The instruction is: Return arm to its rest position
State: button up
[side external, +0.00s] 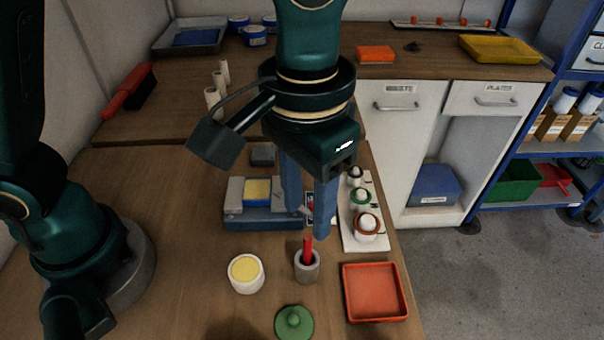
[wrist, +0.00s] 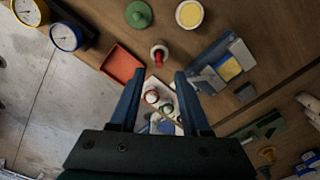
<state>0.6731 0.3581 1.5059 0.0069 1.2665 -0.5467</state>
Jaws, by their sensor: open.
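My gripper (side external: 310,210) hangs fingers-down above the wooden table, near the blue-grey device and the white board. Its two blue fingers are apart, and in the wrist view the gripper (wrist: 156,75) shows nothing held between the fingers. A blue-grey device with a yellow block (side external: 257,191) stands behind and left of the fingers; it is at the right in the wrist view (wrist: 229,70). A red stick-like item (side external: 308,247) stands in a small grey cup (side external: 307,270) just in front of the fingers.
A white board (side external: 376,238) with several round knobs lies right of the fingers. In front are a yellow-filled white jar (side external: 246,287), a green lid (side external: 294,322) and an orange tray (side external: 375,308). White cylinders (side external: 214,103) and a red-handled brush (side external: 127,95) are at back left.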

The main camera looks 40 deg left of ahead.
jog(key=s+a+r+n+t, duration=0.1)
jog(key=a+r+n+t, duration=0.15)
jog(key=a, duration=0.45)
jog(key=s+a+r+n+t, duration=0.15)
jog(key=a+r, duration=0.25)
jog(key=a, duration=0.4)
jog(key=f+m, duration=0.1)
jog(key=s+a+f+t, duration=0.1)
jog(key=s+a+f+m, duration=0.1)
jog(key=f, duration=0.1)
jog(key=shift+s+a+m, duration=0.2)
jog(key=shift+a+m, duration=0.05)
jog(key=shift+m, duration=0.05)
